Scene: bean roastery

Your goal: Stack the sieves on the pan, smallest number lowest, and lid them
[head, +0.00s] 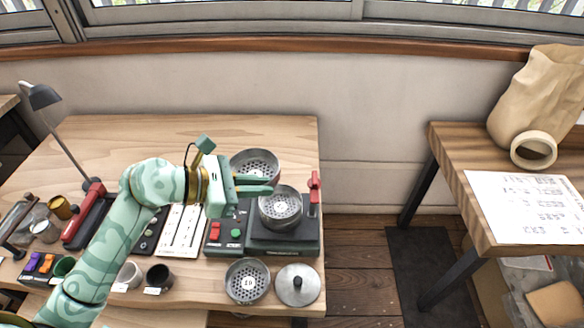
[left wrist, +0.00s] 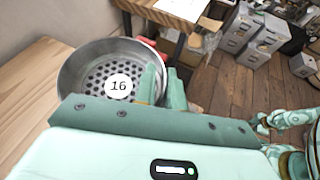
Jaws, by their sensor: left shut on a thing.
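My left gripper (head: 270,186) is shut on the near rim of the sieve marked 16 (left wrist: 95,72), at the back of the bench; this metal sieve (head: 255,160) also shows in the head view. I cannot tell whether it touches the bench. Another sieve (head: 280,207) sits on the dark shaker machine (head: 285,243), its number too small to read. A third sieve (head: 247,282), seemingly marked 10, lies at the front edge. A round metal lid (head: 297,285) with a dark knob lies to its right. The pan is not clearly visible. My right gripper is not in view.
A red lever (head: 314,188) stands at the shaker's right. A white tray (head: 182,230), small cups (head: 160,277) and a lamp (head: 40,97) are to the left. A side table (head: 455,185) with a paper sheet (head: 528,207) stands right across a floor gap. The back-left bench is clear.

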